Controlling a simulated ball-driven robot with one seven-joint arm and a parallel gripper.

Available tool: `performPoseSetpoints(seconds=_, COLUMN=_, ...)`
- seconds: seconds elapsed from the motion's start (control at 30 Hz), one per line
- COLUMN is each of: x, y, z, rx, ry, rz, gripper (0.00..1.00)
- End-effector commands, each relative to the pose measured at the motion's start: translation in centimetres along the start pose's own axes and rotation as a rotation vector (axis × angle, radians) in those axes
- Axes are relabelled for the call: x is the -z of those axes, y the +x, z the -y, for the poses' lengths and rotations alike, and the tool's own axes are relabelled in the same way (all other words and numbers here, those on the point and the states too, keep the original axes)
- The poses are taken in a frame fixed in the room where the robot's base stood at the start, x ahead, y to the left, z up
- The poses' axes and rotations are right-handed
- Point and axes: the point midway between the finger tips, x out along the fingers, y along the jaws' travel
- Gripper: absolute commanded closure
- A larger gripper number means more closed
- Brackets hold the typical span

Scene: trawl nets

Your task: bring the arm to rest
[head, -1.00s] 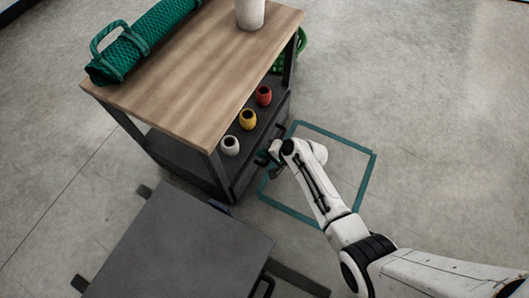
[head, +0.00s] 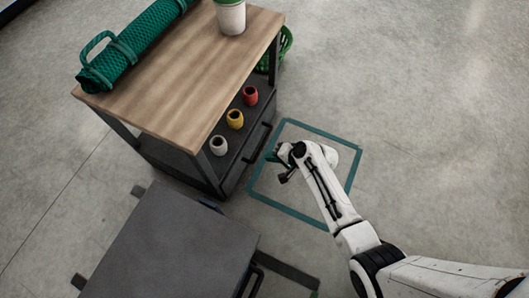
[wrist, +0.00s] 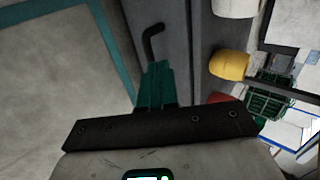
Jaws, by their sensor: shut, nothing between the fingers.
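My arm reaches from the lower right of the head view over the floor beside a wood-topped workbench (head: 190,75). My gripper (head: 272,157) is at the arm's far end, above the teal floor outline and close to the bench's drawer side. In the wrist view my gripper (wrist: 154,78) shows its green fingers together, with nothing between them. A dark drawer handle (wrist: 152,42) shows just beyond the fingertips there. Whether they touch it is hard to tell; in the head view a gap shows between gripper and bench.
White (head: 219,145), yellow (head: 235,119) and red (head: 250,95) pots stand on the bench shelf. A rolled green net (head: 130,50) and a white container (head: 231,16) are on top. A teal square outline (head: 307,127) marks the floor. A grey cart (head: 165,245) stands at lower left. Floor at right is clear.

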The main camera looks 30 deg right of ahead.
Motion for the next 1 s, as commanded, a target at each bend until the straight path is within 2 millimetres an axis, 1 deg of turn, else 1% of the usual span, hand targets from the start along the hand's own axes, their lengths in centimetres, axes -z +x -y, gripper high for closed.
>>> performPoseSetpoints(seconds=0.03, x=0.0, y=-1.4, z=0.3, rx=0.0, ry=0.002, rz=-0.002, gripper=1.0)
performPoseSetpoints(seconds=0.1, x=0.0, y=-2.5, z=0.3, rx=-0.001, ry=0.001, rz=-0.001, gripper=1.0)
performPoseSetpoints(seconds=0.2, x=0.0, y=-3.8, z=0.2, rx=-0.001, ry=-0.001, rz=-0.001, gripper=1.0)
performPoseSetpoints(seconds=0.3, x=0.0, y=-4.7, z=0.1, rx=0.0, ry=0.0, rz=-0.001, gripper=1.0)
performPoseSetpoints(seconds=0.43, x=0.0, y=-5.1, z=0.0, rx=0.0, ry=0.0, rz=-0.001, gripper=1.0)
performPoseSetpoints(seconds=0.67, x=0.0, y=-5.2, z=0.0, rx=-0.001, ry=-0.004, rz=0.001, gripper=1.0)
performPoseSetpoints(seconds=0.77, x=-0.6, y=-5.8, z=-0.1, rx=-0.022, ry=-0.048, rz=0.016, gripper=1.0)
performPoseSetpoints(seconds=0.87, x=-1.9, y=-7.5, z=-0.3, rx=-0.084, ry=-0.167, rz=0.054, gripper=1.0)
performPoseSetpoints(seconds=0.97, x=-3.8, y=-10.7, z=-0.8, rx=-0.188, ry=-0.344, rz=0.11, gripper=1.0)
performPoseSetpoints(seconds=1.0, x=-4.5, y=-12.3, z=-1.0, rx=-0.239, ry=-0.418, rz=0.133, gripper=1.0)
